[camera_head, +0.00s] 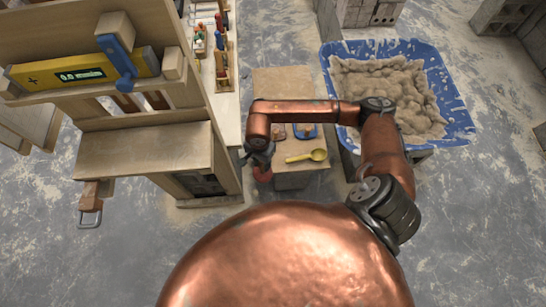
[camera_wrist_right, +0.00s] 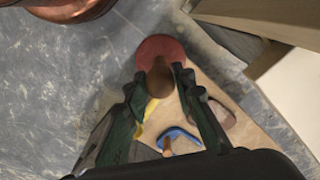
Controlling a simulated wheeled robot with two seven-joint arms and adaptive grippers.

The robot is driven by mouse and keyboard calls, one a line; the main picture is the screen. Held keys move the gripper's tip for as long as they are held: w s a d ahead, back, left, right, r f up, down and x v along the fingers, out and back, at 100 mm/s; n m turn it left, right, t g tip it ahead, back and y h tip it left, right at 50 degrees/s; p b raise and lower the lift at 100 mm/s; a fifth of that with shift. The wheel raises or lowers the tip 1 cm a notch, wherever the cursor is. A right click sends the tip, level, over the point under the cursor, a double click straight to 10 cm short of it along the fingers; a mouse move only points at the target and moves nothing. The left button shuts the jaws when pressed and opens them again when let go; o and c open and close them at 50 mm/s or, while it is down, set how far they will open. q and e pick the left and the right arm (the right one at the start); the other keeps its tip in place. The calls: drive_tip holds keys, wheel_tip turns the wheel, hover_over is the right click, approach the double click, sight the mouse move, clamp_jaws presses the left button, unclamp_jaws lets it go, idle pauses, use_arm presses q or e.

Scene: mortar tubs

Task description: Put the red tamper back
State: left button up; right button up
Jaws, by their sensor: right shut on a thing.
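The red tamper has a round red head and a brown handle. In the head view its red head (camera_head: 262,175) shows just under my right gripper (camera_head: 259,158), beside the left edge of a small board-topped stand (camera_head: 318,174). In the right wrist view my right gripper (camera_wrist_right: 159,76) is shut on the tamper's brown handle (camera_wrist_right: 158,84), and the red head (camera_wrist_right: 160,46) lies beyond the fingertips. Whether the head touches anything below cannot be told. My left gripper is not in view.
On the stand are a yellow scoop (camera_head: 308,156), a blue-based tool (camera_head: 306,131) and a small reddish tool (camera_head: 279,132). A wooden bench (camera_head: 160,150) stands close on the left. A blue tub (camera_head: 456,110) of mortar is at the right. Grey floor lies in front.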

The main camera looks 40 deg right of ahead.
drive_tip(key=shift+s+d+f+m+p, duration=0.2)
drive_tip(key=shift+s+f+m, duration=0.25)
drive_tip(key=shift+f+m, duration=0.1)
drive_tip(key=shift+s+d+f+m+p, duration=0.2)
drive_tip(key=shift+s+f+m, duration=0.2)
drive_tip(key=shift+f+m, duration=0.15)
use_arm(q)
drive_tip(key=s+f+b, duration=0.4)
drive_tip(key=b, duration=0.1)
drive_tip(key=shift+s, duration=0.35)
use_arm(e)
drive_tip(key=w+d+f, duration=0.8)
drive_tip(key=w+f, duration=0.2)
drive_tip(key=f, duration=0.2)
drive_tip(key=shift+d+f, duration=0.2)
drive_tip(key=shift+f, duration=0.1)
drive_tip(key=shift+w, duration=0.1)
drive_tip(key=shift+f, duration=0.15)
drive_tip(key=o, duration=0.7)
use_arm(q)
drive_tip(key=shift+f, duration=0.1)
use_arm(e)
drive_tip(key=o, duration=0.4)
